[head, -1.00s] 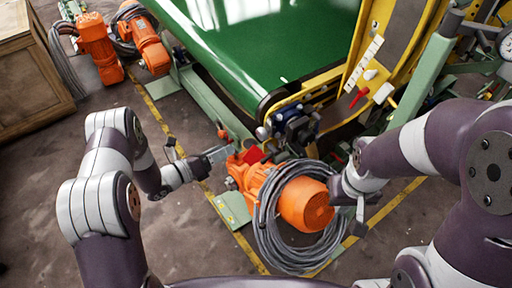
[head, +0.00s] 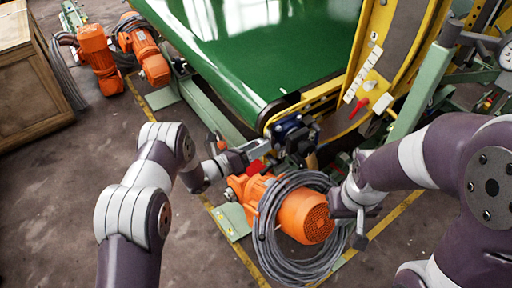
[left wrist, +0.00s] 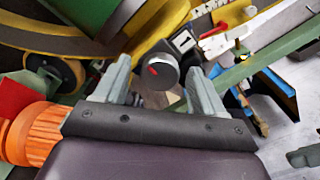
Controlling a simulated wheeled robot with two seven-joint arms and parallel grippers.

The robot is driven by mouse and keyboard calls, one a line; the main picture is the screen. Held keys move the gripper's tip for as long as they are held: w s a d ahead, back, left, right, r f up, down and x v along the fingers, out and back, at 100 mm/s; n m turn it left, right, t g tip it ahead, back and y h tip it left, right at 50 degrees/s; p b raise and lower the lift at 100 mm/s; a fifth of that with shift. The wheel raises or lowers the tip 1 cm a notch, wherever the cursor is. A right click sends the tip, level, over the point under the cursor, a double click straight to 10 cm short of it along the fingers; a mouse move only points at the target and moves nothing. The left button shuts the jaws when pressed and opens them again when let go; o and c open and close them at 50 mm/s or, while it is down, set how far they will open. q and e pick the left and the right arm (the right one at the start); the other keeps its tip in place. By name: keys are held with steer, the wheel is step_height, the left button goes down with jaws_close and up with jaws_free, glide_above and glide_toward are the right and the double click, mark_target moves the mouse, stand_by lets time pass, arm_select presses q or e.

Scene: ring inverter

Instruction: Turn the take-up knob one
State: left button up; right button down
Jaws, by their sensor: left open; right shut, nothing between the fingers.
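A dark round knob with a red pointer mark (left wrist: 155,70) shows in the left wrist view, framed between the tips of my left gripper (left wrist: 160,84). The fingers are spread, with a visible gap on each side of the knob. I cannot tell how deep the knob sits between them. In the head view my left gripper (head: 243,158) is beside a dark blue mechanism (head: 292,132) at the corner of the green belt; the knob's face is not clear there. My right gripper (head: 360,218) is shut and empty, right of the orange motor (head: 306,217).
A grey cable coil (head: 268,240) hangs around the orange motor below my left gripper. The green belt (head: 250,45) and yellow frame (head: 385,60) rise behind. A wooden crate (head: 28,85) stands at far left.

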arm_select(q)
steer(key=c, duration=1.1)
steer(key=shift+o, duration=0.2)
steer(key=shift+n, duration=0.4)
steer(key=shift+n+b, duration=0.55)
steer(key=shift+n, duration=17.05)
steer(key=shift+f, duration=0.1)
